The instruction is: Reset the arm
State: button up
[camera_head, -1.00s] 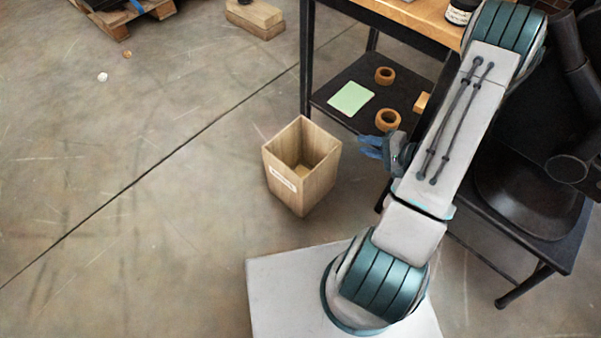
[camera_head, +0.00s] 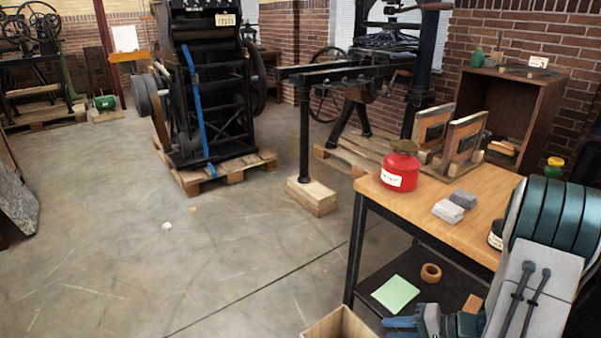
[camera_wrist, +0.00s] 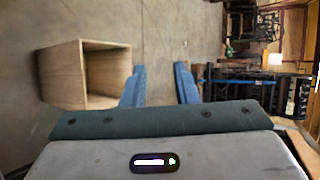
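My gripper (camera_wrist: 160,86) shows in the wrist view with its two blue fingers apart and nothing between them. In the head view my gripper (camera_head: 402,328) is partly visible at the bottom, beside the table's lower shelf and just right of a wooden bin (camera_head: 340,325). My arm fills the lower right corner of the head view, and most of it is cut off. In the wrist view the bin (camera_wrist: 95,75) lies left of the fingers, apart from them, with its opening in sight.
A wooden-topped table (camera_head: 440,220) carries a red can (camera_head: 400,170) and grey blocks (camera_head: 447,211). Its lower shelf holds a green sheet (camera_head: 396,294) and a tape roll (camera_head: 431,272). A press on a pallet (camera_head: 230,168) stands further back.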

jog(key=s+a+r+n+g+h+p, duration=0.1)
jog(key=r+p, duration=0.6)
jog(key=r, duration=0.7)
jog(key=s+a+r+n+h+p, duration=0.3)
jog(key=s+r+h+p, duration=0.3)
jog(key=r, duration=0.8)
jog(key=s+a+r+n+g+h+p, duration=0.1)
jog(key=s+a+r+n+h+p, duration=0.1)
jog(key=r+p, duration=0.8)
notch_tip(320, 180, up, 5)
jog(key=s+a+h, duration=0.1)
jog(key=s+h, duration=0.1)
jog(key=s, duration=0.1)
jog(key=shift+a+f+n+g, duration=0.2)
jog(key=shift+n+g, duration=0.1)
jog(key=shift+n, duration=0.1)
